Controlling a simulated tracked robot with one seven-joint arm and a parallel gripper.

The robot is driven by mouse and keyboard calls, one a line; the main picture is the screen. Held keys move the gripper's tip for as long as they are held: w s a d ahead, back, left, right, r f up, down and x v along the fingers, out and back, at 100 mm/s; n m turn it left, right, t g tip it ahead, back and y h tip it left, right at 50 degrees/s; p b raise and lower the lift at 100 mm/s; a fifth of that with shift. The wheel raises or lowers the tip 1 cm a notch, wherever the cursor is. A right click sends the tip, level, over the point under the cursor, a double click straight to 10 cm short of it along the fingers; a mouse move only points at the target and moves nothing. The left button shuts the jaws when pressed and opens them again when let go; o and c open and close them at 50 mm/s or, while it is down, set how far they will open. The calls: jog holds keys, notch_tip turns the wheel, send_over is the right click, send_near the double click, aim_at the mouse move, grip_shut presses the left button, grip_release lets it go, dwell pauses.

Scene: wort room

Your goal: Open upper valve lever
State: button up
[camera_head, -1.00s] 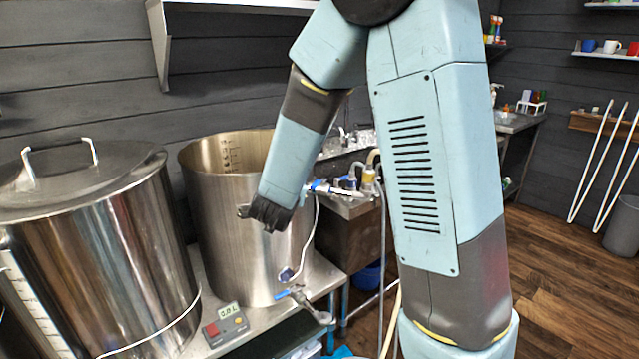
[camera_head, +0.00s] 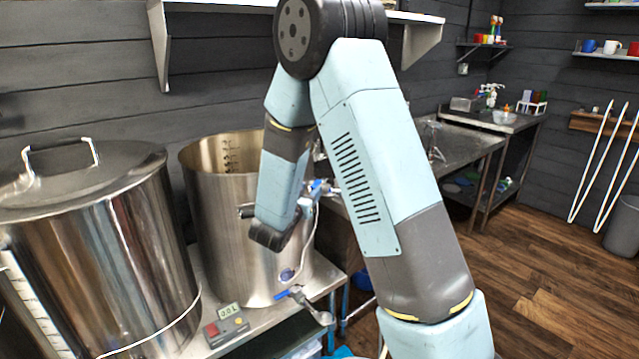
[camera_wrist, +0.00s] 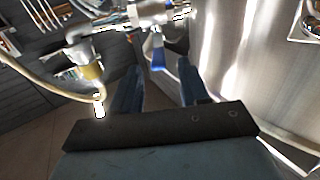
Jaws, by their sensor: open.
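The upper valve (camera_wrist: 150,14) is a metal fitting on the side of the open steel pot (camera_head: 215,240). Its blue lever (camera_wrist: 157,52) hangs down from the valve body in the wrist view. My gripper (camera_wrist: 157,82) is open and empty, its two dark fingers apart on either side of the lever's line. The lever appears just beyond the fingertips; I cannot tell whether either finger touches it. In the head view the upper valve (camera_head: 322,187) is partly hidden behind my arm, and my fingertips cannot be made out.
A lower valve with a blue handle (camera_head: 290,293) sits near the pot's base. A lidded steel pot (camera_head: 110,250) stands at left, with a small controller (camera_head: 226,326) in front. A hose (camera_wrist: 45,80) runs from a brass fitting (camera_wrist: 92,70). A wall shelf (camera_head: 220,6) is above.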

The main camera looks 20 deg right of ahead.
aim_at(318, 181)
jog(key=x, duration=0.7)
jog(key=shift+c, duration=0.4)
grip_shut()
jog(key=shift+d, duration=0.1)
